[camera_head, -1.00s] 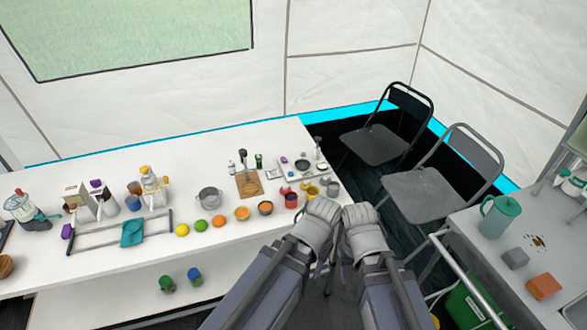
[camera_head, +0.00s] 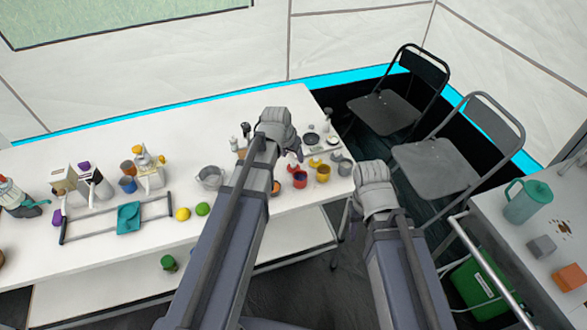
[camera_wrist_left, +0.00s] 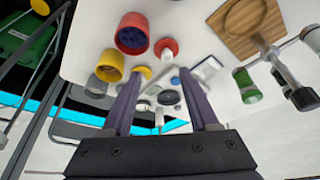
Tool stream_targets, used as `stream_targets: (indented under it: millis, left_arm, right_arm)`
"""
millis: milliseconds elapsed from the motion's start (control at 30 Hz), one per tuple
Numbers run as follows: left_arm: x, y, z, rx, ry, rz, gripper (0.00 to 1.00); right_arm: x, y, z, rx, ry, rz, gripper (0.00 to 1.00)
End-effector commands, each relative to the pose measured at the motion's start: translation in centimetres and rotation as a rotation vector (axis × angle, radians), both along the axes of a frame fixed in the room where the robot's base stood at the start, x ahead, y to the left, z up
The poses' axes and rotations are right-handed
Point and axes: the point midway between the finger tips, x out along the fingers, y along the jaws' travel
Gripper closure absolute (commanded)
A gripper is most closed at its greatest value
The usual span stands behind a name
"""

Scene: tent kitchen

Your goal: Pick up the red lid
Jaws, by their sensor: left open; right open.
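The red lid (camera_wrist_left: 167,48) lies on the white table in the left wrist view, next to a red pot (camera_wrist_left: 132,34). It has a red rim and a pale centre. In the head view the red lid (camera_head: 292,157) shows small beside my left gripper (camera_head: 289,151). In the left wrist view my left gripper (camera_wrist_left: 158,88) is open and empty, with the lid beyond its fingertips and apart from them. My right gripper (camera_head: 349,208) is off the table's right end, its fingers mostly hidden by its own wrist.
A yellow pot (camera_wrist_left: 110,65), a wooden board (camera_wrist_left: 247,28) and a green jar (camera_wrist_left: 245,85) stand around the lid. Two folding chairs (camera_head: 437,165) stand right of the table. A side table (camera_head: 560,225) with a teal pitcher (camera_head: 528,201) is at right.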

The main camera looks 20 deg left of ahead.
Motion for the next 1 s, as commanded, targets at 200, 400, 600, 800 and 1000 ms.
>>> stream_targets:
  millis: [200, 400, 600, 800, 1000]
  left_arm:
    - [0.5, 0.5, -0.2, -0.002, -0.014, 0.004, 0.4]
    - [1.1, 0.5, -1.9, -0.002, -0.012, 0.004, 0.4]
    - [1.4, 0.4, -2.4, -0.002, -0.012, 0.004, 0.4]
    - [1.7, 0.5, -3.2, -0.002, -0.011, 0.004, 0.4]
    - [2.5, 0.7, -5.5, -0.002, -0.011, 0.004, 0.4]
  right_arm:
    - [0.0, 0.0, -0.3, 0.0, 0.0, 0.0, 0.5]
    - [0.0, 0.0, -2.0, 0.0, 0.0, 0.0, 0.5]
    - [0.0, 0.0, -2.5, 0.0, 0.0, 0.0, 0.5]
    - [0.0, 0.0, -3.3, 0.0, 0.0, 0.0, 0.5]
    - [0.0, 0.0, -5.6, 0.0, 0.0, 0.0, 0.5]
